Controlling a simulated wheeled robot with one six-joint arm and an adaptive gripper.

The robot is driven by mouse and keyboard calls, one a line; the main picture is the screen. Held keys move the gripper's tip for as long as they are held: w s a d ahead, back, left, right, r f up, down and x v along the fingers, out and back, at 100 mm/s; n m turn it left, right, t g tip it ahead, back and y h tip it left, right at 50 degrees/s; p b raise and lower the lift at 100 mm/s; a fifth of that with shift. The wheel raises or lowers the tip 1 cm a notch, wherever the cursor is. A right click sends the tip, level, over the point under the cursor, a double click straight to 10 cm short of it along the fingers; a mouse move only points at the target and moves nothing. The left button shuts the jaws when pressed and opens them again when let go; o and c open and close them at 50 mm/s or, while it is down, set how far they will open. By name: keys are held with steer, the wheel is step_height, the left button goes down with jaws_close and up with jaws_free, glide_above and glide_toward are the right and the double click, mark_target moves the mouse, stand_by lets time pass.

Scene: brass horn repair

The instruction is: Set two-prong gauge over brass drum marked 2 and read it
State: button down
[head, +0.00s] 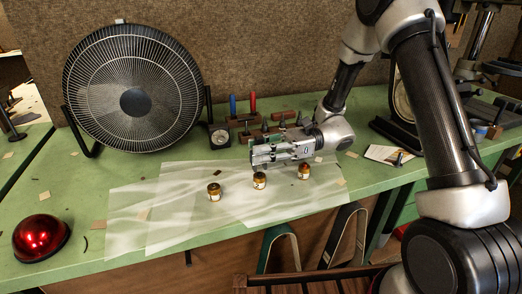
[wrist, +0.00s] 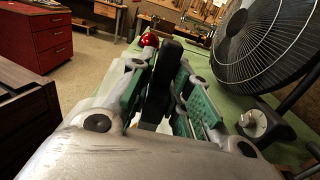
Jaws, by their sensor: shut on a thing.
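Three small brass drums stand in a row on pale translucent sheets: the left drum (head: 214,191), the middle drum (head: 259,180) and the right drum (head: 304,172). Their label marks are too small to read. My gripper (head: 258,156) is just behind and above the middle drum in the head view, pointing left. In the wrist view its green-padded fingers (wrist: 158,95) are shut on a black upright piece, which appears to be the two-prong gauge (wrist: 163,75). Its prongs and any reading are hidden or too small to see.
A large black fan (head: 134,90) stands at the back left, with a small round dial (head: 220,137) to its right. A rack with coloured handles (head: 243,112) is behind my gripper. A red dome (head: 41,238) sits at front left. The sheets (head: 170,225) are mostly clear left of the drums.

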steer(key=shift+f, duration=1.1)
stand_by(0.4)
steer(key=shift+r, duration=0.1)
stand_by(0.7)
steer(key=shift+r, duration=2.4)
